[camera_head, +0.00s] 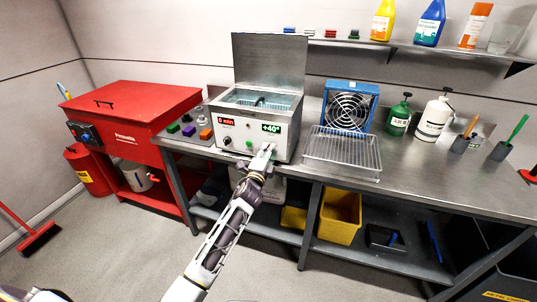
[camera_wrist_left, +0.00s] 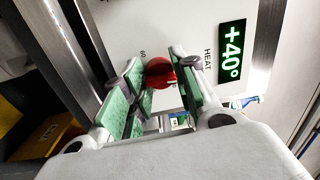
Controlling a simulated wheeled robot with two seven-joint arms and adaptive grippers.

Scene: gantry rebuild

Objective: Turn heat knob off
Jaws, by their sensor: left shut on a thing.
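The ultrasonic-type bath (camera_head: 240,125) is a steel box with its lid raised and a white front panel, on the bench in the head view. Its heat display (camera_head: 271,128) reads +40°, and it also shows in the left wrist view (camera_wrist_left: 232,52). My left gripper (camera_head: 267,150) is at the panel just below this display. In the left wrist view the fingers of my left gripper (camera_wrist_left: 155,68) are shut on the red heat knob (camera_wrist_left: 160,72), beside the HEAT lettering. The gripper hides the knob in the head view. My right gripper is not in view.
A wire rack (camera_head: 342,153) and a blue fan (camera_head: 350,105) stand right of the bath. A red cabinet (camera_head: 130,115) stands left. Bottles, including a green one (camera_head: 399,117), stand farther right. The yellow bin (camera_head: 340,217) is under the bench.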

